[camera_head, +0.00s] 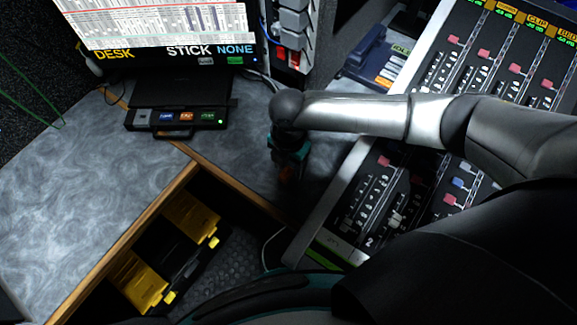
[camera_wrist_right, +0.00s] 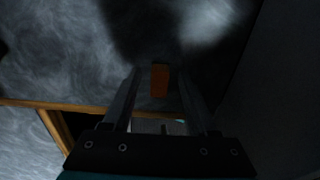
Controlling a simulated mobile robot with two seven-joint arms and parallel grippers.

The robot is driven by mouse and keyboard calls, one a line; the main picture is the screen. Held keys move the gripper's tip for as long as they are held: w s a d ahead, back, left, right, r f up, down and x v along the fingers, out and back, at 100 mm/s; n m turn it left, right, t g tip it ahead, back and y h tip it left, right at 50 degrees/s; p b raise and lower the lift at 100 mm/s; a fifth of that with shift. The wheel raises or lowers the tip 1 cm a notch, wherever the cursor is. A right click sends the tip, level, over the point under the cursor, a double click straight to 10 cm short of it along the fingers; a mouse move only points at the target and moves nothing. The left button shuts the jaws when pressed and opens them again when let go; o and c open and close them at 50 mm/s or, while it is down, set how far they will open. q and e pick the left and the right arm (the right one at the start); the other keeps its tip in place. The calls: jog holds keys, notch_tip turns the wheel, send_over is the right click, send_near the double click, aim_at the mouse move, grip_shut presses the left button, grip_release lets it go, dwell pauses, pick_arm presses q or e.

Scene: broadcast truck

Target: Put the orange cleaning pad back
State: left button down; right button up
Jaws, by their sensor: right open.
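The orange cleaning pad (camera_wrist_right: 159,80) shows as a small upright orange block between the two fingers of my right gripper (camera_wrist_right: 160,78) in the right wrist view. The fingers are apart, with a gap on either side of the pad. My left gripper is not in view.
A mixing console (camera_head: 385,195) with faders stands close at the right. A small button panel (camera_head: 176,117) sits below the monitor (camera_head: 160,25). The wood-edged desk (camera_head: 75,190) is clear at the left. Yellow-and-black cases (camera_head: 190,221) lie in the gap below.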

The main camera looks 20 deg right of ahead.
aim_at(289, 169)
notch_tip(289, 169, up, 11)
jog(key=p, duration=0.3)
